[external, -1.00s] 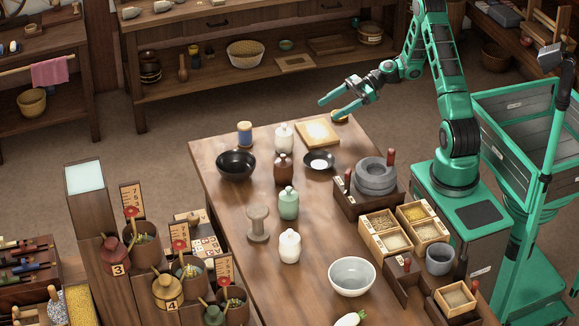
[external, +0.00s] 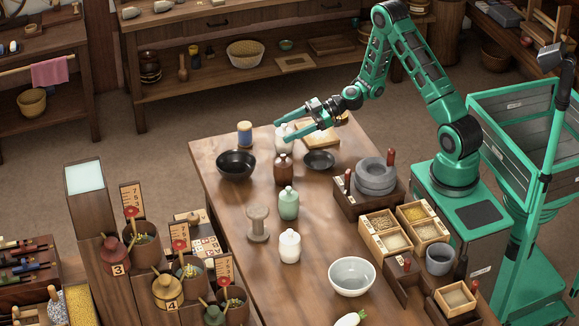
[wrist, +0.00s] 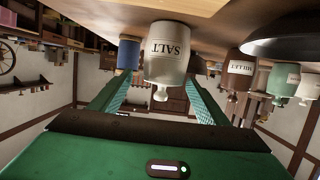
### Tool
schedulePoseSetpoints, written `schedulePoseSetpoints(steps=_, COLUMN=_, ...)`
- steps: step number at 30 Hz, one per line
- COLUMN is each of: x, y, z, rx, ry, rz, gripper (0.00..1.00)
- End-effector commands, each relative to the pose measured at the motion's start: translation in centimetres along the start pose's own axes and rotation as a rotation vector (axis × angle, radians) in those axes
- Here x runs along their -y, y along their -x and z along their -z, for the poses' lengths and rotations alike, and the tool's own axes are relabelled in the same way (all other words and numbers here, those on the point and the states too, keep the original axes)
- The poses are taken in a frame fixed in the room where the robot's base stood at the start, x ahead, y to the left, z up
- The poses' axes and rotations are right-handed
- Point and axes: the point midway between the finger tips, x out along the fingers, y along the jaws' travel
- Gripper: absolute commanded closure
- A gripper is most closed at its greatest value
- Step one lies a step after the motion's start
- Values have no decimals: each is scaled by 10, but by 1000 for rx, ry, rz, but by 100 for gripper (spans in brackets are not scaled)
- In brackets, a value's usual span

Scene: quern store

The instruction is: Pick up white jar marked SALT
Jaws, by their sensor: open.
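The white jar marked SALT (external: 285,146) stands upright near the far end of the table, partly hidden by my gripper in the external view. In the wrist view, which is upside down, the jar (wrist: 166,58) shows its SALT label and knobbed lid, lined up between my two fingers. My gripper (external: 281,131) is open, with one finger to each side of the jar's upper part. Gaps show on both sides of the jar in the wrist view (wrist: 160,82). I cannot tell how deep it sits between the fingertips.
A blue spool (external: 245,134) stands left of the jar. A brown MILLET jar (external: 283,170) stands close in front, with a green jar (external: 288,204) and another white jar (external: 290,247) nearer. Dark bowls (external: 236,165) and (external: 319,159) flank them. A wooden board (external: 320,137) lies behind right.

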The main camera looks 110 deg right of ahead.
Motion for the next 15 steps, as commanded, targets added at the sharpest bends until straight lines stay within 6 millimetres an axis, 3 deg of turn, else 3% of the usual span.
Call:
schedulePoseSetpoints(steps=5, x=1, y=-10, z=0, rx=1, ry=1, rz=-1, gripper=31)
schedulePoseSetpoints(steps=15, x=5, y=-52, z=0, rx=2, ry=0, rz=-1, gripper=31)
